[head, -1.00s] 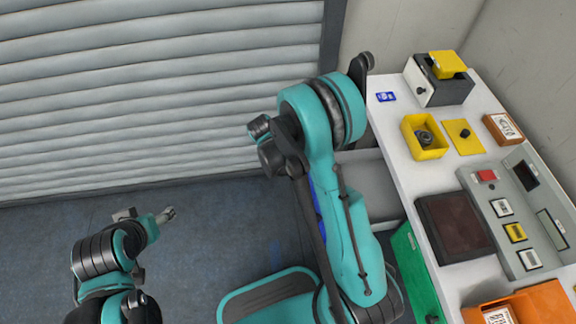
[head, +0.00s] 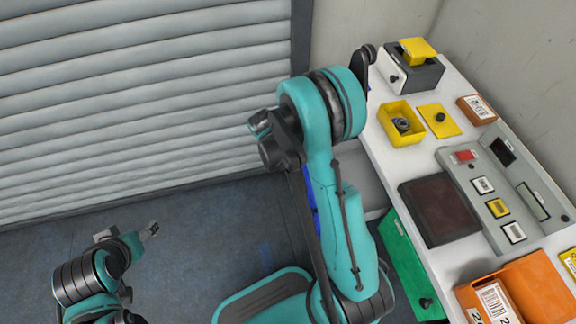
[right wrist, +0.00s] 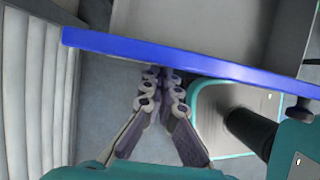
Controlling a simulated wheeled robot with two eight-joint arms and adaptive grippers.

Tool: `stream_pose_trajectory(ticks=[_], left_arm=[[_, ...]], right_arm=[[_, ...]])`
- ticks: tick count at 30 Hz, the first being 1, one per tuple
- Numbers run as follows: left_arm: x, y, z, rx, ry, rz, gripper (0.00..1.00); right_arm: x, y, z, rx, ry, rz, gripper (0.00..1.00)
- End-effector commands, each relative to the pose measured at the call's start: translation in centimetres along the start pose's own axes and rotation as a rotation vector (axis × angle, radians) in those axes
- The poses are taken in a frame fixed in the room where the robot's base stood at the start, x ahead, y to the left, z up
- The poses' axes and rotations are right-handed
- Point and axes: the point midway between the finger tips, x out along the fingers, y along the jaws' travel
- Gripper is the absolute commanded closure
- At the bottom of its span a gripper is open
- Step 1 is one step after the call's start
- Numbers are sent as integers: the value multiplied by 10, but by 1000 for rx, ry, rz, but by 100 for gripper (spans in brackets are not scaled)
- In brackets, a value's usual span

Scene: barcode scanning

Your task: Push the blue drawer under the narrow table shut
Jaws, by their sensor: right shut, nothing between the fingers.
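The blue drawer's front (right wrist: 190,62) runs across the right wrist view, with its grey tray behind it. The drawer stands open. In the head view a strip of its blue front (head: 309,200) shows beside my right arm, and its grey tray sticks out left of the narrow white table (head: 385,165). My right gripper (right wrist: 162,74) is shut and empty, its tips at the outer face of the blue front; contact is not certain. My right arm hides it in the head view. My left gripper (head: 132,237) is over the floor at lower left, away from the drawer.
A green drawer (head: 413,262) with a dark knob sits nearer me under the table. On the table are a yellow bin (head: 402,124), a dark pad (head: 440,210), a grey panel (head: 500,190) and an orange bin (head: 520,285). A shuttered wall is on the left.

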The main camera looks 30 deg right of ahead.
Motion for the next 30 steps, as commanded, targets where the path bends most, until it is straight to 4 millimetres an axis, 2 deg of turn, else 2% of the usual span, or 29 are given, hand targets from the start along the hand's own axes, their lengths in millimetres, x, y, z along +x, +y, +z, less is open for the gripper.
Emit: stream_pose_trajectory(ticks=[9,15,22,30], left_arm=[[0,0,0,0,0,0,36],[0,0,0,0,0,0,36],[0,0,0,0,0,0,36],[0,0,0,0,0,0,36]], right_arm=[[32,6,80,7,-1,-2,100],[49,6,122,5,-1,-1,100],[59,6,147,2,-1,0,100],[61,6,152,0,0,0,100]])
